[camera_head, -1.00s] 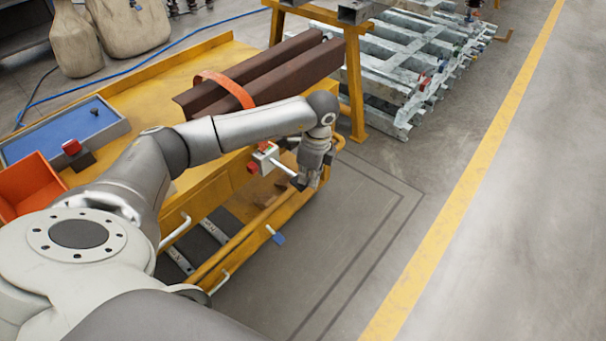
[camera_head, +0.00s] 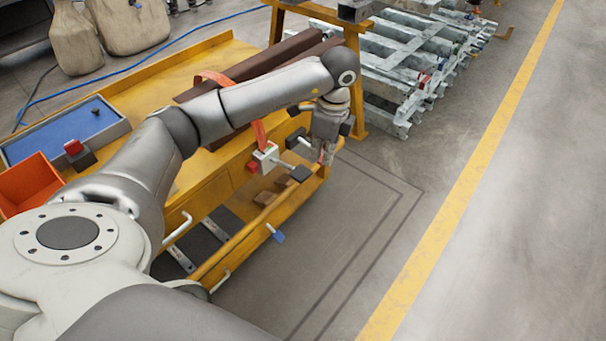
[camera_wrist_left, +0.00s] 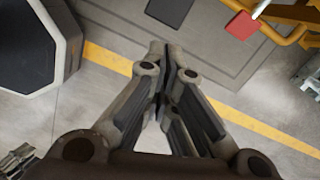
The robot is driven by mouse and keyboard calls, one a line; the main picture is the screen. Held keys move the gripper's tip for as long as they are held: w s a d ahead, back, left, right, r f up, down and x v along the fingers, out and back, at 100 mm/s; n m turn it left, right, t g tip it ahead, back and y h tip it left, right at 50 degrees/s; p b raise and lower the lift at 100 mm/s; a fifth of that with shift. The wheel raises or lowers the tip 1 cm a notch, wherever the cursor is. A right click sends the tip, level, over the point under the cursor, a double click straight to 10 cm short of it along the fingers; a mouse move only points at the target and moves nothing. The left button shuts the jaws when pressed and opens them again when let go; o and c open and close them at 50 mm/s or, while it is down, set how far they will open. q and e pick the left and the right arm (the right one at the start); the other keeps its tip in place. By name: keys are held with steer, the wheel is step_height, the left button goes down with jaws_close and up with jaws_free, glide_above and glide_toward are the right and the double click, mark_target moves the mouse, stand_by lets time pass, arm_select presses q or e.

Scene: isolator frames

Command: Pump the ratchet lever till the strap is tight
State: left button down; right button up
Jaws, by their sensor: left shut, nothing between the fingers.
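The ratchet (camera_head: 265,158) is a pale block on the side of the yellow bench. Its lever sticks out to the right and ends in a dark grip (camera_head: 300,173). The orange strap (camera_head: 259,133) runs up from the ratchet and over two brown beams (camera_head: 312,66); my arm hides part of it. My left gripper (camera_head: 326,158) is shut and empty, to the right of and a little above the lever grip, apart from it. In the left wrist view its fingers (camera_wrist_left: 172,55) are together, with a dark pad-like piece beyond them. My right gripper is not in view.
The yellow bench (camera_head: 203,165) carries a blue tray (camera_head: 65,130), an orange bin (camera_head: 27,182) and a red button (camera_head: 73,147). Galvanised frames (camera_head: 400,60) are stacked behind on the right. The floor right of the bench is clear up to the yellow line (camera_head: 470,190).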

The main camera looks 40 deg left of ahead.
arm_select(q)
step_height(320, 180, up, 3)
steer(key=shift+d+f, duration=0.15)
stand_by(1.0)
